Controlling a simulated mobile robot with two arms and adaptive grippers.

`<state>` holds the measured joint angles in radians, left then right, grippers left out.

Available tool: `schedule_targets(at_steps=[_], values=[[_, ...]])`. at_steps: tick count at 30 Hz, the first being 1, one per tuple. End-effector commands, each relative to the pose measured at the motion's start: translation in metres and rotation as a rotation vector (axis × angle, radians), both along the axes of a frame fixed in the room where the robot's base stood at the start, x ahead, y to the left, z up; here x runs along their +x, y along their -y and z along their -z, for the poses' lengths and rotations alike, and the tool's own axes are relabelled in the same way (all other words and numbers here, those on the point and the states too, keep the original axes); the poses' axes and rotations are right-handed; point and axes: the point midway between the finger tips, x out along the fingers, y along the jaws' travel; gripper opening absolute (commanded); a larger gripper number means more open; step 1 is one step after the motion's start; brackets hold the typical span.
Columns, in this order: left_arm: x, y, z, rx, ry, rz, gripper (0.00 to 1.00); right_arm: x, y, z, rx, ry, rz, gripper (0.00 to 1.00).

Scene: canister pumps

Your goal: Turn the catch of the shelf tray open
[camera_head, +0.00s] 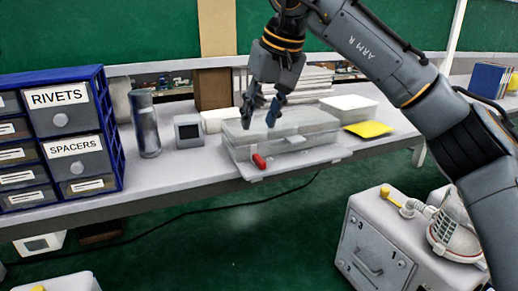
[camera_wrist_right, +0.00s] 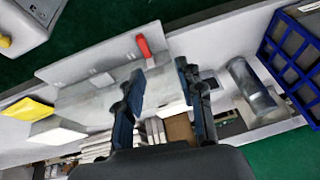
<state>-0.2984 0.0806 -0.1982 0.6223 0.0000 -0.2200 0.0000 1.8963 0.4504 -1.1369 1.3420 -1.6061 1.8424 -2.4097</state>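The shelf tray (camera_head: 325,153), a pale flat tray with clear lidded boxes on it, lies on the grey shelf. Its red catch (camera_head: 259,161) is at the front left edge; it also shows in the right wrist view (camera_wrist_right: 144,47), sticking out near the tray's rim (camera_wrist_right: 85,62). My right gripper (camera_head: 259,118) hangs above the left part of the clear boxes, behind and above the catch and apart from it. Its two fingers are spread with nothing between them, as the right wrist view (camera_wrist_right: 160,85) also shows. My left gripper is not in view.
A blue drawer cabinet (camera_head: 100,90), a grey cylinder (camera_head: 145,123) and a small dark-faced box (camera_head: 188,132) stand left of the tray. A yellow pad (camera_head: 368,129) and a white box (camera_head: 349,107) are at its right. A grey pump case (camera_head: 375,245) stands below, right.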

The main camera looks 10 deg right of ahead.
Motion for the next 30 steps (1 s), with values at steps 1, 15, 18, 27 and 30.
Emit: schedule_targets(at_steps=[1, 15, 18, 27, 30], values=[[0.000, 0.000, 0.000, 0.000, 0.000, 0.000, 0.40, -0.001, 0.011, -0.009, -0.041, 0.011, 0.007, 0.38], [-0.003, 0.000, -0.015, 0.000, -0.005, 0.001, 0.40, 0.021, 0.018, 0.043, -0.089, 0.012, 0.012, 0.38], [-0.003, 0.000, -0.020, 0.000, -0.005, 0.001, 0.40, 0.029, 0.017, 0.063, -0.088, 0.013, 0.012, 0.38], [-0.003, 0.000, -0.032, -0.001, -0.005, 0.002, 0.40, 0.046, 0.013, 0.103, -0.086, 0.016, 0.012, 0.38], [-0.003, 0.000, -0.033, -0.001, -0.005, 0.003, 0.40, 0.048, 0.012, 0.110, -0.086, 0.016, 0.012, 0.38]])
